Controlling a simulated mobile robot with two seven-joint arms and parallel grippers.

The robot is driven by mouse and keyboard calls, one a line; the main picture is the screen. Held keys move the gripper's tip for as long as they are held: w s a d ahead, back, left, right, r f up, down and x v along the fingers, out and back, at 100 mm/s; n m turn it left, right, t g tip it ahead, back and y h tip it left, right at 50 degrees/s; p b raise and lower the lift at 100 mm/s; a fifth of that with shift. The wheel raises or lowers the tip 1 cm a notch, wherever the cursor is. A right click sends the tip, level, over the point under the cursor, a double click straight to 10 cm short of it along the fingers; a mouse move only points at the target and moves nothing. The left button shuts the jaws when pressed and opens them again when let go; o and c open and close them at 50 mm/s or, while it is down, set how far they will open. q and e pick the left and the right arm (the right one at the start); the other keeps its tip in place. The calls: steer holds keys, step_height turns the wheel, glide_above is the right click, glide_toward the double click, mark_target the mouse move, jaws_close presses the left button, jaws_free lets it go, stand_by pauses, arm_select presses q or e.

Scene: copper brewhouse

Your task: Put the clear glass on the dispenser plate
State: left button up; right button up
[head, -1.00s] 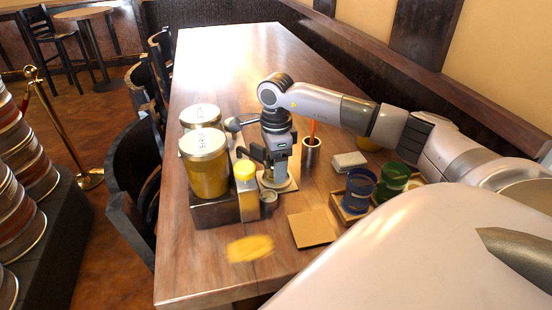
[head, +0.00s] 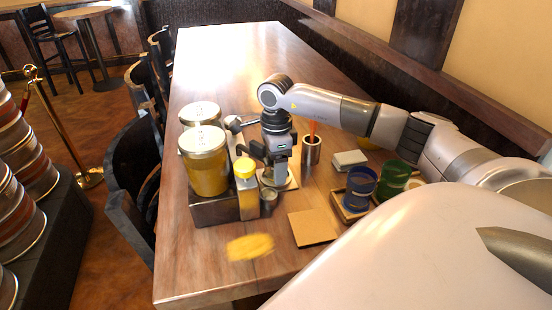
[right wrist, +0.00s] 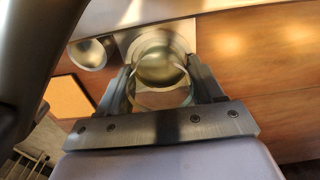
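My right gripper (head: 280,180) stands low, pointing down over the pale dispenser plate (head: 292,184), beside the dispenser with the yellow cap (head: 245,186). In the right wrist view, the clear glass (right wrist: 160,62) sits between the two fingers of my right gripper (right wrist: 162,78), which lie against its sides. The pale plate (right wrist: 184,30) shows behind the glass. I cannot tell whether the glass's base touches the plate. In the head view the glass is mostly hidden by the gripper. My left gripper is not in view.
A small metal cup (head: 268,201) stands close in front of the plate, left of the gripper. Lidded yellow jars (head: 204,165) stand left. A metal holder (head: 311,153), a tan mat (head: 312,228) and blue (head: 361,183) and green (head: 394,178) cups are right. The far tabletop is clear.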

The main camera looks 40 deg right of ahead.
steer(key=o, duration=0.4)
step_height(320, 180, up, 7)
steer(key=shift+r+p, duration=0.15)
steer(key=shift+p, duration=0.2)
stand_by(0.4)
